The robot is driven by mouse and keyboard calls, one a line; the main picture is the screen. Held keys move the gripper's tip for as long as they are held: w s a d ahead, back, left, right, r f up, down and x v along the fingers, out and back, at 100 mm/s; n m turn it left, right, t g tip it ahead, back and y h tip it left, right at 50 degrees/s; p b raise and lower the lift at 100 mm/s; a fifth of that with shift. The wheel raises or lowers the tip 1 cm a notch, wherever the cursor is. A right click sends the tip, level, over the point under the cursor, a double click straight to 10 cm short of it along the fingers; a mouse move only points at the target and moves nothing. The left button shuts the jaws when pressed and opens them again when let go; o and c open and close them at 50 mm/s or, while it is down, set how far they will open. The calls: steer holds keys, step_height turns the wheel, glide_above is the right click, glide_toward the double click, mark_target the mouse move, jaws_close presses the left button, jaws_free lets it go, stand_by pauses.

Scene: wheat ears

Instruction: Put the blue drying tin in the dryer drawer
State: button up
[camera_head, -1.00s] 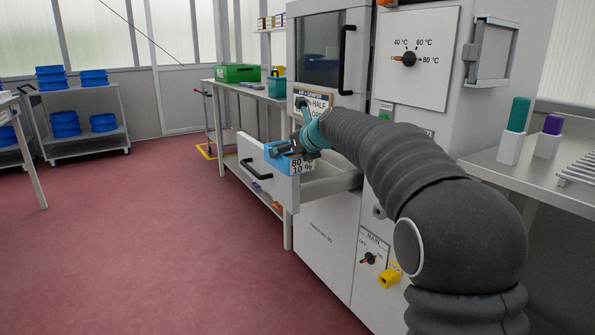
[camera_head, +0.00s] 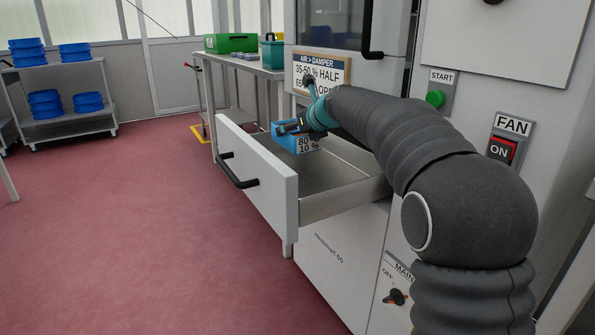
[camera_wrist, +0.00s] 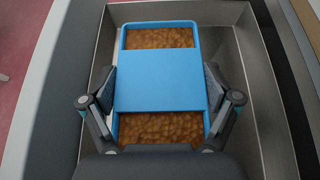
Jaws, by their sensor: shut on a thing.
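The blue drying tin (camera_head: 290,136) is in the open dryer drawer (camera_head: 327,204), near its far side, with a label reading 80 and 10 % on its side. In the wrist view the tin (camera_wrist: 160,80) holds brown grain at both ends, with a flat blue cover across its middle. My gripper (camera_head: 305,126) is shut on the tin; in the wrist view its fingers (camera_wrist: 160,100) press on the two long sides. The tin is within the drawer walls (camera_wrist: 262,85). I cannot tell whether its bottom touches the drawer floor.
The drawer front with a black handle (camera_head: 238,172) sticks out into the aisle. The dryer's black door handle (camera_head: 372,30) is above. A bench with a green crate (camera_head: 231,43) stands behind, and a cart with blue tins (camera_head: 45,100) at the left. The red floor is clear.

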step_height(320, 180, down, 9)
steer(key=b, duration=0.4)
steer(key=shift+s, duration=0.1)
steer(key=shift+f, duration=0.2)
steer(key=o, duration=1.1)
steer(key=shift+o, duration=0.2)
steer(key=shift+r, duration=0.15)
steer(key=shift+s+d+r, duration=0.15)
steer(key=shift+s, duration=0.05)
steer(key=p+v, duration=0.1)
steer(key=v, duration=1)
steer(key=shift+s, duration=0.2)
steer(key=shift+d, duration=0.1)
